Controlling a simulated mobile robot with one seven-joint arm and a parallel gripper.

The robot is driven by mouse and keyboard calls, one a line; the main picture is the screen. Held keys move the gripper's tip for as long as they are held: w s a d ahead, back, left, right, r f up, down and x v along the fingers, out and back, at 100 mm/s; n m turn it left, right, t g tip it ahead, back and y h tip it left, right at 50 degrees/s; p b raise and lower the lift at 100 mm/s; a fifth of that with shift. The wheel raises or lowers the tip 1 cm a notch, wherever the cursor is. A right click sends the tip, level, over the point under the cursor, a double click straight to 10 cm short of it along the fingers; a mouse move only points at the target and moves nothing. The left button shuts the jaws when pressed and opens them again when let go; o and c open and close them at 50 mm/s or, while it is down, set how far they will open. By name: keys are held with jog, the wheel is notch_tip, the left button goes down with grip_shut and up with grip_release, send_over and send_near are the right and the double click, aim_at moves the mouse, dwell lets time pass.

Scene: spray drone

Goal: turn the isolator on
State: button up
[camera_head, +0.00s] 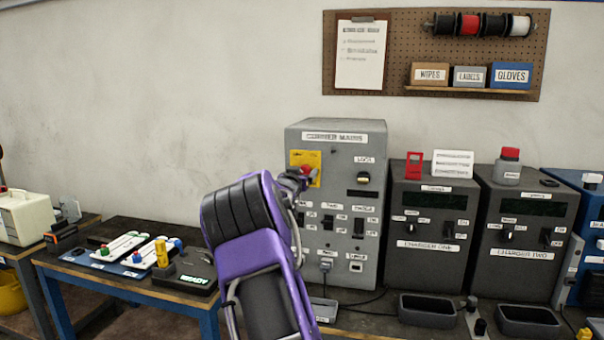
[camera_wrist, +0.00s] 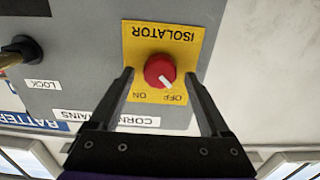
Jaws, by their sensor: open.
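The isolator is a red round knob (camera_wrist: 160,70) on a yellow plate (camera_wrist: 190,50) labelled ISOLATOR, upside down in the wrist view. Its white pointer mark points toward the OFF label (camera_wrist: 173,98); the ON label (camera_wrist: 139,97) is beside it. In the head view the yellow plate (camera_head: 297,157) is on the upper left front of the grey mains cabinet (camera_head: 335,133), with the knob partly hidden by my gripper. My gripper (camera_wrist: 159,74) is open, its fingers on either side of the knob in the wrist view. I cannot tell whether they touch it.
Switches and a lock (camera_head: 364,179) are on the cabinet's right side. Two dark charger units (camera_head: 434,220) stand to the right, with black trays (camera_head: 427,311) in front. A blue-framed bench (camera_head: 70,275) with small parts stands left. The wall behind is bare on the left.

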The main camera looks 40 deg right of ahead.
grip_shut()
dwell(0.3)
jog(key=shift+f+m, duration=0.1)
jog(key=shift+m, duration=0.2)
jog(key=m+b, duration=0.2)
jog(key=m, duration=0.2)
jog(key=shift+s+d+f+b, duration=0.1)
jog(key=shift+b, duration=0.2)
jog(key=shift+m+b, duration=3.15)
jog(key=shift+m, duration=3.55)
